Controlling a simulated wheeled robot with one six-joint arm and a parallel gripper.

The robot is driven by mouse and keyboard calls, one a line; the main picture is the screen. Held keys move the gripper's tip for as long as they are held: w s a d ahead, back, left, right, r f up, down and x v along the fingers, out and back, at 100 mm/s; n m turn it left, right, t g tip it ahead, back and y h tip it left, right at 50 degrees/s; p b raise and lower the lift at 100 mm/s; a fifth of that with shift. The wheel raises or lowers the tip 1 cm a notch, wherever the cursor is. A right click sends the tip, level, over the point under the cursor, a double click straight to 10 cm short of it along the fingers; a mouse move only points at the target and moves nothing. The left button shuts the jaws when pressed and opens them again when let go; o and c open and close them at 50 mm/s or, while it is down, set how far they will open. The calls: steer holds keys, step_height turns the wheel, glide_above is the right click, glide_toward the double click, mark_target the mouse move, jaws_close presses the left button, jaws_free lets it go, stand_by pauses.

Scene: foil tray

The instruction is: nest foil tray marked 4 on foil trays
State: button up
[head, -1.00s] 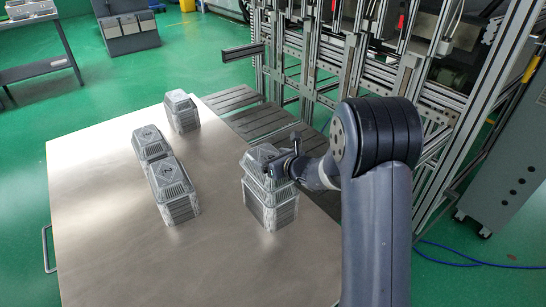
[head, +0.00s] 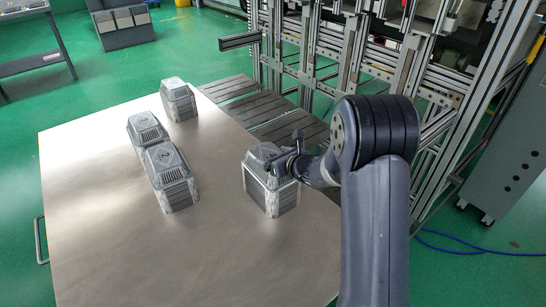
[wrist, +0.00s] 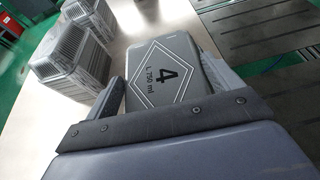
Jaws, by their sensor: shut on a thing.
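The foil tray marked 4 (wrist: 165,72) is upside down, with a black 4 and "L-750 ml" in a diamond on its flat base. My gripper (wrist: 168,85) is shut on it, a finger on either side. In the head view this tray (head: 266,153) is level over the stack of foil trays (head: 268,201) at the right of the table. Its rim appears down on the stack, with no clear gap, though full seating cannot be told. My gripper (head: 284,165) comes in from the right and partly hides the tray. The stack's far side is hidden.
Other upside-down foil trays stand on the left: a front stack (head: 176,192), one touching behind it (head: 147,137), and one farther back (head: 178,102). The steel table (head: 110,240) is bare in front and between. A slatted platform and metal frame (head: 310,70) adjoin the right edge.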

steer(key=o, duration=0.8)
steer(key=shift+c, duration=0.2)
steer(key=v, duration=1)
steer(key=shift+s+d+p, duration=0.25)
steer(key=shift+s+p, duration=0.05)
steer(key=shift+p, duration=0.1)
steer(key=shift+r, duration=0.15)
steer(key=x, duration=1)
steer(key=shift+w+a+f+b, duration=0.2)
steer(key=shift+a+b, duration=0.05)
steer(key=shift+b, duration=0.15)
step_height(320, 180, up, 2)
steer(key=shift+w+a+r+p, duration=0.1)
steer(key=shift+r+p, duration=0.05)
steer(key=shift+p, duration=0.9)
steer(key=shift+r+p, duration=0.7)
steer(key=shift+r, duration=0.15)
